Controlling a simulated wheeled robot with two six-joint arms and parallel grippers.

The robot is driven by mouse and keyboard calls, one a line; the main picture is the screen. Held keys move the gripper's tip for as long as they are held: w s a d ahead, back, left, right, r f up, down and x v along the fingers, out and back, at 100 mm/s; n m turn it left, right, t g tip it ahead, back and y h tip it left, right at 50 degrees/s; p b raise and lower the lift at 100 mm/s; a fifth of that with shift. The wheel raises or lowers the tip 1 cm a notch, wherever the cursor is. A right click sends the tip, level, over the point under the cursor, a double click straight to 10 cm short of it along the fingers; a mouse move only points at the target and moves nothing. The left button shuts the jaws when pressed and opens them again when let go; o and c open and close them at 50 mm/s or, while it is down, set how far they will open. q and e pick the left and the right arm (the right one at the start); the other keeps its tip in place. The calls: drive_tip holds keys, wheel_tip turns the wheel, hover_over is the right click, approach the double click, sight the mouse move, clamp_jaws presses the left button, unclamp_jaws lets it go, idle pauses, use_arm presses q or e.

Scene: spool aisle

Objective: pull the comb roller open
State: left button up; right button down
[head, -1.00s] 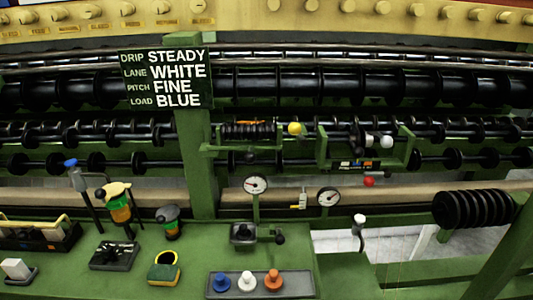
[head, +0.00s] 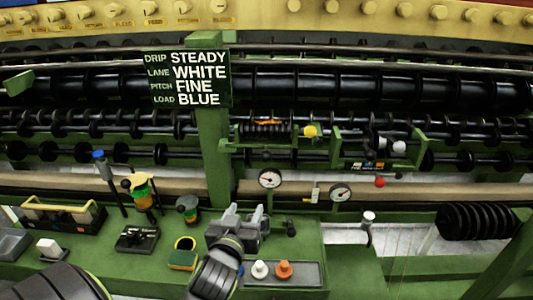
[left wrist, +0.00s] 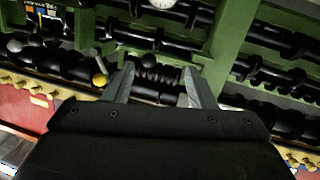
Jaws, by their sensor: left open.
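The comb roller looks to be the short dark ribbed roller (head: 265,130) in a green bracket, right of the sign post, with a yellow ball knob (head: 310,131) at its right end. My left gripper (head: 246,214) is open and empty, over the green bench below the roller and apart from it. In the left wrist view the picture is turned over. The ribbed roller (left wrist: 158,73) shows beyond the open fingers (left wrist: 157,84), and the yellow knob (left wrist: 99,80) lies left of them. My right gripper is out of view.
A sign (head: 189,79) stands on a green post. Two gauges (head: 270,178) rise from the bench. A tray (head: 310,272) with white and orange pegs lies near the gripper.

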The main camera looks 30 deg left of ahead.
sight(265, 160)
use_arm(q)
drive_tip(key=shift+t, duration=0.8)
drive_tip(key=r+p+x, duration=0.1)
drive_tip(key=x, duration=0.5)
drive_tip(key=r+p+x, duration=0.1)
drive_tip(key=p+x, duration=0.1)
drive_tip(key=x, duration=0.4)
drive_tip(key=r+p+x, duration=0.1)
drive_tip(key=x, duration=0.5)
drive_tip(key=shift+w+d+r, duration=0.1)
drive_tip(key=shift+w+r, duration=0.05)
drive_tip(key=shift+r, duration=0.25)
clamp_jaws()
